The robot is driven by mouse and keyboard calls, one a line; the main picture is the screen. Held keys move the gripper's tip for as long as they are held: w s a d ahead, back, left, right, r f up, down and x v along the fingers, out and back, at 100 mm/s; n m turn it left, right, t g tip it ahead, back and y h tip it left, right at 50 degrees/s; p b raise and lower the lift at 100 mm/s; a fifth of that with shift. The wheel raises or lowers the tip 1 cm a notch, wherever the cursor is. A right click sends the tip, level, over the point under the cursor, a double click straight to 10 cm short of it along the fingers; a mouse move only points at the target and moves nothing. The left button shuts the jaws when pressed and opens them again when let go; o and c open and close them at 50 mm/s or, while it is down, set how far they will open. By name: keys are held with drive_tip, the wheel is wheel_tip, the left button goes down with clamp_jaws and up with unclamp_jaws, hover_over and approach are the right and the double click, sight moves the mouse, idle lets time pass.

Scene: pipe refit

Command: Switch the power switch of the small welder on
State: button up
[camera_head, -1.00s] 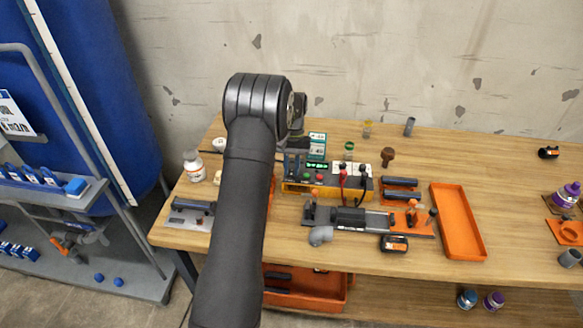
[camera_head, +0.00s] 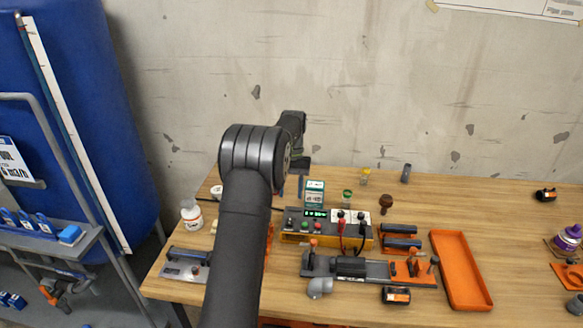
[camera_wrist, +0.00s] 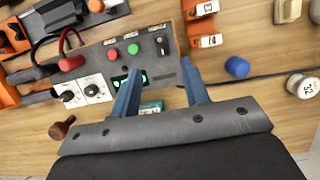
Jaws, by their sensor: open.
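The small welder (camera_head: 325,226) is a yellow-orange box with a grey front panel, standing on the bench. In the wrist view its panel (camera_wrist: 112,62) shows a red button, a green button (camera_wrist: 133,49), two white dial plates and a lit green display. A small dark switch (camera_wrist: 162,45) sits at the panel's right end; its position is too small to tell. My gripper (camera_wrist: 160,69) is open and empty, its blue fingers apart over the panel's near edge. The left finger covers part of the display. In the head view my arm hides most of the gripper.
Red and black cables (camera_wrist: 72,55) plug into the welder's left side in the wrist view. A blue cap (camera_wrist: 237,67) and a white roll (camera_wrist: 303,85) lie to the right. A pipe jig (camera_head: 350,268) and an orange tray (camera_head: 461,270) stand nearby on the bench.

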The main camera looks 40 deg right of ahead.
wheel_tip(320, 180, up, 8)
hover_over(289, 222)
drive_tip(key=w+d, duration=0.4)
drive_tip(key=shift+s+f, duration=0.1)
drive_tip(key=shift+f, duration=0.05)
drive_tip(key=x, duration=1.7)
drive_tip(key=shift+f, duration=0.2)
drive_tip(key=shift+r, duration=0.15)
